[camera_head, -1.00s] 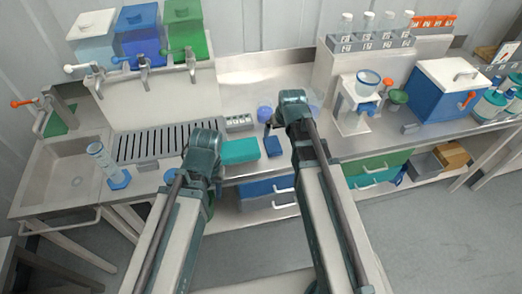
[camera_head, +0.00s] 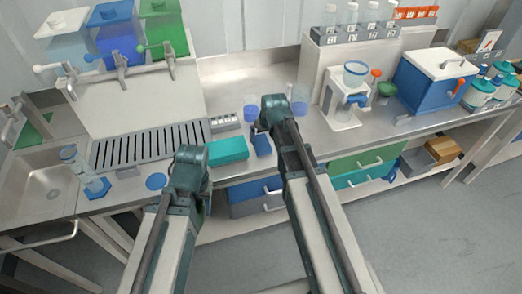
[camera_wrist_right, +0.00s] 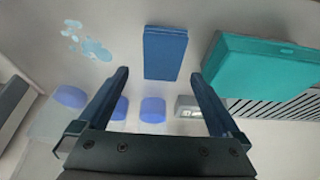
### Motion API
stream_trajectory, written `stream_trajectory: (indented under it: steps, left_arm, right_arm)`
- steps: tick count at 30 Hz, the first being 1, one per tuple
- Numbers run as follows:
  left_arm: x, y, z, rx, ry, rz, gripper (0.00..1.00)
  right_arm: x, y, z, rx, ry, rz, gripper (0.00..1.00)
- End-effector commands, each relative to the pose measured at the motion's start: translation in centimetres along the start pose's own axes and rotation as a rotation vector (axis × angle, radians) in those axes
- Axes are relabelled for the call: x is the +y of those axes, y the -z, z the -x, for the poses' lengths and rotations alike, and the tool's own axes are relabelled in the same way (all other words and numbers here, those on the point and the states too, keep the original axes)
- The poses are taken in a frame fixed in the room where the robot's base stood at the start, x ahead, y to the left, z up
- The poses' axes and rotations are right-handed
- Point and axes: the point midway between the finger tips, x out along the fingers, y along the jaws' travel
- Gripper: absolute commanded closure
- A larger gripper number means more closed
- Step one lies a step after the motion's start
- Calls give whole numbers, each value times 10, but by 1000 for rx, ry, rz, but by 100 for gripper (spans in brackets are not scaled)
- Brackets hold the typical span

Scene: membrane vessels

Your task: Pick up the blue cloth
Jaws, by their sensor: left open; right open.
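The blue cloth (camera_head: 262,145) is a folded dark blue rectangle lying flat on the steel bench near its front edge, right of the teal box. In the right wrist view the cloth (camera_wrist_right: 165,52) lies beyond and roughly between the fingertips. My right gripper (camera_wrist_right: 160,76) is open and empty, apart from the cloth. In the head view my right gripper (camera_head: 259,127) hangs just behind the cloth, and its wrist partly hides the fingers. My left gripper (camera_head: 190,158) is open, left of the teal box; its fingers are mostly hidden by its own wrist.
The teal box (camera_head: 228,149) stands beside the cloth. Clear beakers with blue contents (camera_head: 251,109) stand behind. A pale blue wet patch (camera_wrist_right: 88,42) lies near the cloth. A drain grate (camera_head: 150,145) and sink (camera_head: 45,185) are at left. A white apparatus (camera_head: 345,97) stands at right.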

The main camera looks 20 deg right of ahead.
Motion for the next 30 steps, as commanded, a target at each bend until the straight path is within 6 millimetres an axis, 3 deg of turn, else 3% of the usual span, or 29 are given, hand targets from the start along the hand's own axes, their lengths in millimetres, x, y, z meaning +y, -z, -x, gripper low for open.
stream_trajectory:
  steps: [10,21,30]
  left_arm:
    - [1,1,-11,0,0,0,53]
    - [5,3,-51,0,0,0,53]
    - [5,3,-50,0,0,0,53]
  right_arm:
    - [-1,0,-12,0,0,0,0]
    - [-4,-1,-55,0,0,0,0]
    - [-4,0,-55,0,0,0,0]
